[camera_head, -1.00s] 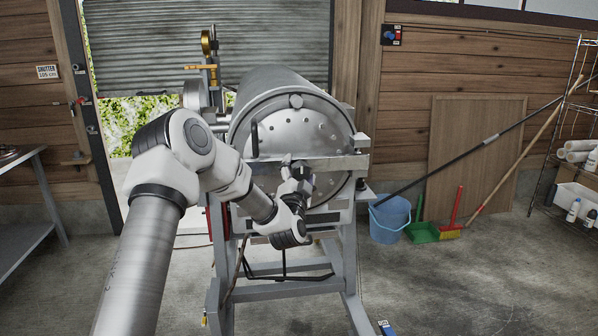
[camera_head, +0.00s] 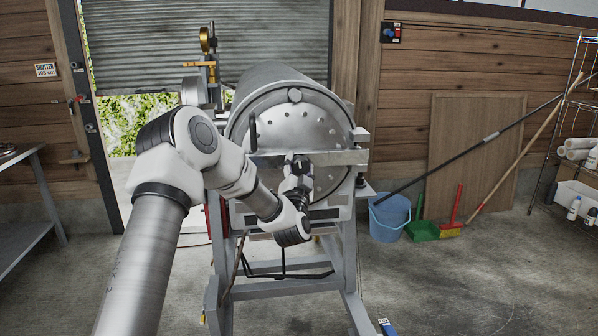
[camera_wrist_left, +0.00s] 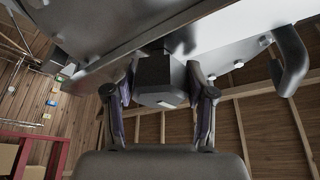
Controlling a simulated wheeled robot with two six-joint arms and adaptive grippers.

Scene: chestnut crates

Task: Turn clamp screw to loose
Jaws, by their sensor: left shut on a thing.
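A grey steel drum (camera_head: 270,88) lies on a stand, its round lid (camera_head: 300,125) facing me. A flat metal crossbar (camera_head: 340,158) runs across the lid. My left gripper (camera_head: 298,166) is at the middle of the crossbar. In the left wrist view, the left gripper (camera_wrist_left: 160,92) is shut on the dark, faceted head of the clamp screw (camera_wrist_left: 157,74), with one finger on each side. In the head view my gripper mostly hides the screw head. My right gripper is not in view.
A dark handle (camera_head: 253,132) stands up at the lid's left, close to my forearm. The stand's legs (camera_head: 350,262) reach the floor. A blue bucket (camera_head: 388,220), a green dustpan (camera_head: 421,231) and a red brush (camera_head: 452,226) are to the right. The floor at front right is mostly clear.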

